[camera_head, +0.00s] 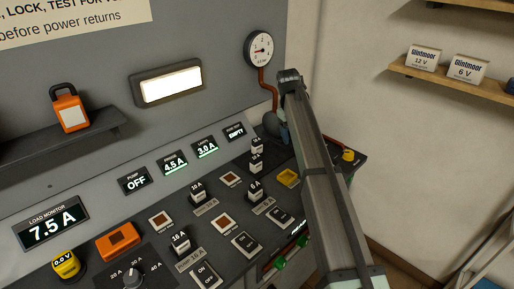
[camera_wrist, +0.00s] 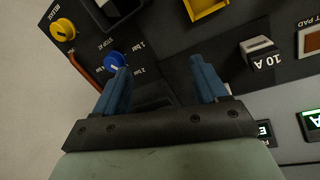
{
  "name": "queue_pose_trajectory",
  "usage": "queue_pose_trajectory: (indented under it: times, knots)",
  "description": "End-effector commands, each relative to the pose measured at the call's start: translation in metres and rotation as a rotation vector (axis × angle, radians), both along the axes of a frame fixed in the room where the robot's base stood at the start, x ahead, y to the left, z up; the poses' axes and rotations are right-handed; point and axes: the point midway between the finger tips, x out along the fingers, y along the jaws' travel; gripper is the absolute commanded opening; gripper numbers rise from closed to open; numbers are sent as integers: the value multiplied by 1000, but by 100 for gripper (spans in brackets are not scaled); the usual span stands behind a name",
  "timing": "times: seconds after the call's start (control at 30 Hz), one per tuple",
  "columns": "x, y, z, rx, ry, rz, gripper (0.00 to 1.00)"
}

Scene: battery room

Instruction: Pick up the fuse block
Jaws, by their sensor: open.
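Several small white-and-black fuse blocks with amp labels stand on the dark panel (camera_head: 150,262) in the head view. One labelled 10 A (camera_head: 197,188) is left of centre, one labelled 16 A (camera_head: 181,241) is nearer, and another (camera_head: 255,188) stands close to the arm. Two more (camera_head: 256,144) stand farther back. In the wrist view a block marked 10 A (camera_wrist: 261,53) lies right of my gripper (camera_wrist: 158,74), apart from it. My gripper is open, with blue fingers spread and nothing between them. In the head view my arm largely hides it.
A blue knob (camera_wrist: 115,61) is beside the left finger and a yellow knob (camera_wrist: 63,29) farther left. A yellow square frame (camera_wrist: 207,7) is ahead. An orange padlock (camera_head: 70,112) sits on a shelf. A gauge (camera_head: 261,49) with a red-brown pipe is on the wall.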

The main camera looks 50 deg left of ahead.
Motion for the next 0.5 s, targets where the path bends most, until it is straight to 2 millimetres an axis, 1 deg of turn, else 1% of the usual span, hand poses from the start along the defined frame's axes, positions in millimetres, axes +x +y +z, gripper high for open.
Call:
queue_pose_trajectory:
  times: [0.03,0.1,0.2,0.3,0.33,0.4,0.5]
  knots:
    - [2,40,10,15,32,47,72]
    - [-6,75,19,32,74,108,72]
    - [-17,115,29,55,123,181,72]
    - [-25,139,37,70,154,228,72]
    - [-27,144,38,73,161,238,72]
    - [-31,151,40,78,171,254,72]
    - [-34,154,37,80,178,262,72]
